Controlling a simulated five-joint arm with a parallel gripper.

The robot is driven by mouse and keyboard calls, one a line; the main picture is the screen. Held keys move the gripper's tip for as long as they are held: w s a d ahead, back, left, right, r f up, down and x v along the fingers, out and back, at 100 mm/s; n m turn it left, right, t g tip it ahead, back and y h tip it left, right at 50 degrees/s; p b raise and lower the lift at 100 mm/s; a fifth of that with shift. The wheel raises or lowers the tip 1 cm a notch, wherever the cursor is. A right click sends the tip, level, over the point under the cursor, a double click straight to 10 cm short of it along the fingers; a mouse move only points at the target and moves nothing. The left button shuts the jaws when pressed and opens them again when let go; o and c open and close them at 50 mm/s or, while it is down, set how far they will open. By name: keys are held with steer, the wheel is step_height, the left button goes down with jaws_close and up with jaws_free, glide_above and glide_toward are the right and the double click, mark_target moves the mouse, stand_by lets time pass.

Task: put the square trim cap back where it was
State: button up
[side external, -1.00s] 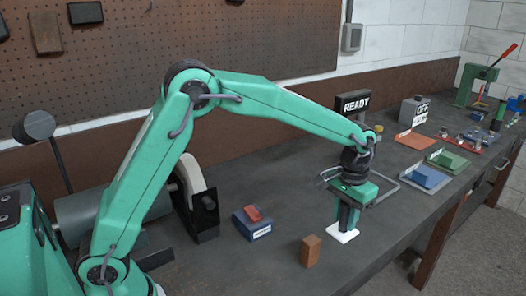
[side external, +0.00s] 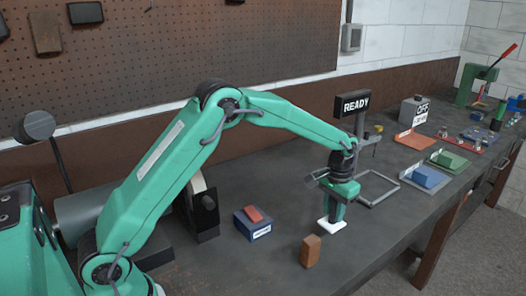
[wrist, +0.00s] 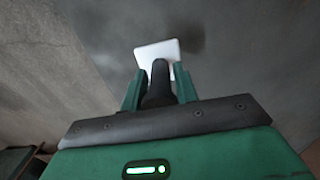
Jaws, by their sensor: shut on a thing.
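The square trim cap appears to be a flat white square plate (side external: 332,226), pinched at the lower end of my gripper (side external: 336,216). In the wrist view the cap (wrist: 155,50) shows beyond the fingertips of my gripper (wrist: 158,82), with its far part uncovered. The fingers and a dark part between them hide its near part. My gripper points down over open bench. A soft dark shadow shows beside the cap in the wrist view; I cannot tell how high the cap is above the bench.
A brown block (side external: 310,251) stands in front and left of the cap. A blue box (side external: 252,224) with a red piece (side external: 253,213) on top sits further left. An empty grey frame (side external: 378,188) lies behind to the right, under the READY sign (side external: 352,104). Trays (side external: 425,178) stand further right.

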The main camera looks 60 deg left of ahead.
mark_target(330, 219)
steer(key=shift+w+a+f, duration=0.5)
steer(key=shift+a, duration=0.2)
steer(key=shift+f, duration=2)
steer(key=shift+f, duration=0.1)
steer(key=o, duration=1)
step_height(330, 219, up, 12)
steer(key=shift+f, duration=0.2)
steer(key=shift+r, duration=0.35)
